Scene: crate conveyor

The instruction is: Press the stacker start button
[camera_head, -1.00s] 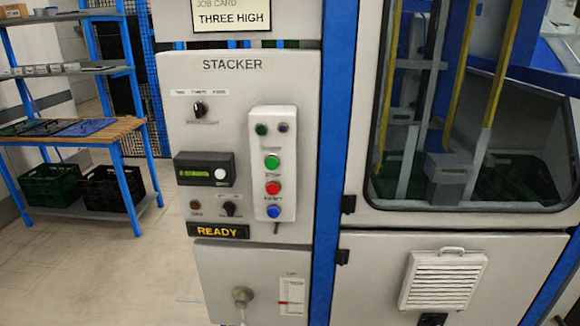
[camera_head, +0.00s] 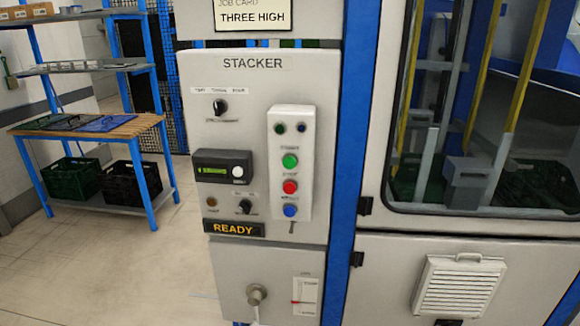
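The stacker panel (camera_head: 262,75) stands upright left of the picture's middle, under the heading STACKER. A pale button box (camera_head: 292,120) on its right side carries a green button (camera_head: 290,161), a red button (camera_head: 290,187) and a blue button (camera_head: 290,211) in a column. The small labels by the buttons are too blurred to read surely. Two small dark lamps or buttons sit at the box top. A READY sign (camera_head: 234,229) is lit amber. A display unit (camera_head: 224,168) shows green text. Neither of my grippers is in view.
A job card (camera_head: 253,16) above the panel reads THREE HIGH. A blue post (camera_head: 358,150) and a windowed machine cabinet (camera_head: 470,222) stand to the right.

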